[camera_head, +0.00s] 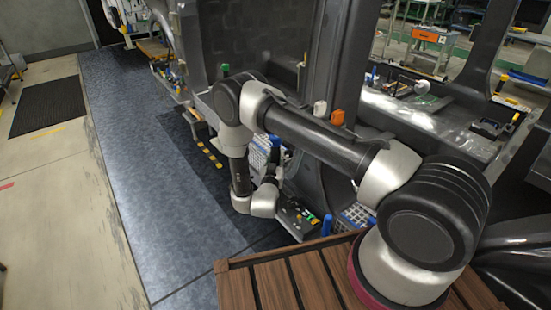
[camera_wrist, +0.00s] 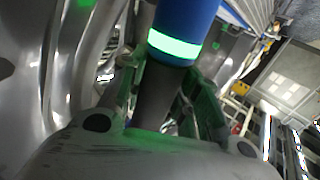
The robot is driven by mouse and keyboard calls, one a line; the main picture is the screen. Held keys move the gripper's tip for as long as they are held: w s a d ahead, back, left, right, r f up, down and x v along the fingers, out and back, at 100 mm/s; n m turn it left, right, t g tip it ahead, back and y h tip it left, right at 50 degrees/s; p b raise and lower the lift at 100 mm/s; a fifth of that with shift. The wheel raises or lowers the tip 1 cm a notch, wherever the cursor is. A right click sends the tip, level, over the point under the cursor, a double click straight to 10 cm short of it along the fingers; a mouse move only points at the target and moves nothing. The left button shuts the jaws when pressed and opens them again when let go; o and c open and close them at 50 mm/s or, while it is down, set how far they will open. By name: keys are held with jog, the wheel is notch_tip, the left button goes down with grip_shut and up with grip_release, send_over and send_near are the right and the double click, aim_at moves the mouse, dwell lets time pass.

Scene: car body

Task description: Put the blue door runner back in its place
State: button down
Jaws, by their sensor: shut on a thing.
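The blue door runner (camera_wrist: 183,22) is a blue cylinder with a glowing green band and a dark grey shaft below it. In the wrist view it stands between the green-tinted fingers of my gripper (camera_wrist: 166,88), which is shut on it. Its upper end is cut off by the picture's top edge. In the head view my gripper (camera_head: 270,172) is beside the car body, and a small blue piece (camera_head: 275,142) shows just above it, likely the held runner. The fingertips are too small there to make out. I cannot tell which place belongs to the runner.
The grey car body (camera_head: 330,90) stands close beside my arm. Blue-and-white grid panels (camera_head: 355,216), an upright blue piece (camera_head: 326,226) and an orange piece (camera_head: 337,117) are near it. A panel with coloured buttons (camera_head: 300,217) lies low near my gripper. The blue-grey floor (camera_head: 150,190) at left is clear.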

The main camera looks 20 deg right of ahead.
jog(key=shift+f, duration=3.2)
jog(key=c, duration=1.1)
grip_release()
jog(key=shift+o, duration=0.7)
jog(key=shift+f, duration=0.15)
jog(key=v, duration=1.2)
